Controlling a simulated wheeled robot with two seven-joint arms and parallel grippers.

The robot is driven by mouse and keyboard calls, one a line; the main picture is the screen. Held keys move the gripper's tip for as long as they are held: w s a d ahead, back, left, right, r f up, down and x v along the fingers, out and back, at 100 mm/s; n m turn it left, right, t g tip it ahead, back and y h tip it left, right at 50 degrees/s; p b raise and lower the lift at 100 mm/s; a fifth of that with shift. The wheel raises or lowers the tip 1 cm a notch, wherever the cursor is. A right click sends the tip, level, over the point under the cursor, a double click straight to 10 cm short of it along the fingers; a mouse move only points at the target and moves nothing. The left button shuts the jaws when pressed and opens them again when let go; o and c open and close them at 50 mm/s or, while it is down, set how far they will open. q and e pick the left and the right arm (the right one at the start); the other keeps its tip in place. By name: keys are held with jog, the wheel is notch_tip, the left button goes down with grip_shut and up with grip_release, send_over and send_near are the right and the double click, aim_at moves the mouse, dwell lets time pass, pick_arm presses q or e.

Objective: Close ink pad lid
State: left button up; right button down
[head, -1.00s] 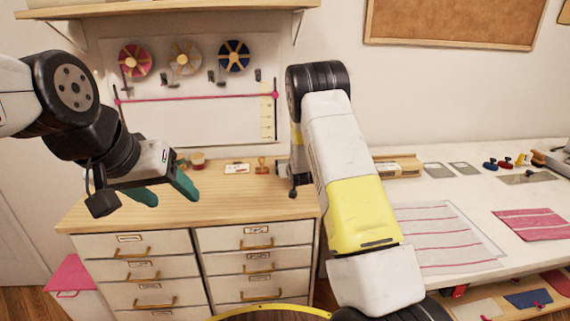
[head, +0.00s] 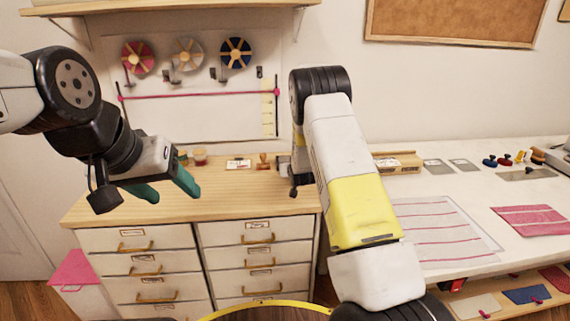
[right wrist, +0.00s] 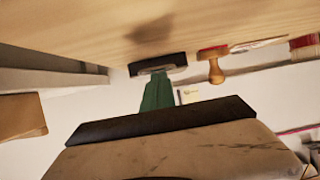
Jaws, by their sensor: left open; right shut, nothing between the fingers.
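A small dark and grey block, apparently the ink pad (right wrist: 158,64), sits on the wooden cabinet top in the right wrist view, which shows the scene upside down. I cannot tell how far its lid is open. My right gripper (right wrist: 157,80) is shut and empty, its green fingertips at or just in front of the block; contact is unclear. In the head view my right arm hides that gripper, and only a grey bit beside the arm may be the pad. My left gripper (head: 176,192) is open and empty, in front of the cabinet top's left part.
A wooden-handled stamp (head: 263,161) stands next to the pad's place, with a small card (head: 238,164) and jars (head: 199,157) to its left. The cabinet top (head: 225,195) is clear in front. A white table (head: 470,183) with striped cloth lies right.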

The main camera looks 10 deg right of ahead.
jog(key=shift+s+f, duration=0.2)
jog(key=shift+s, duration=0.8)
jog(key=v, duration=0.7)
jog(key=s+r+g+y, duration=0.2)
jog(key=s+r+g, duration=0.2)
jog(key=s+r, duration=1.35)
jog(key=s+r+g, duration=0.1)
jog(key=s+r, duration=0.2)
jog(key=s, duration=0.9)
jog(key=s+r+g, duration=0.1)
jog(key=s+r, duration=0.2)
jog(key=s, duration=0.9)
jog(key=shift+g, duration=0.4)
jog(key=shift+s, duration=0.1)
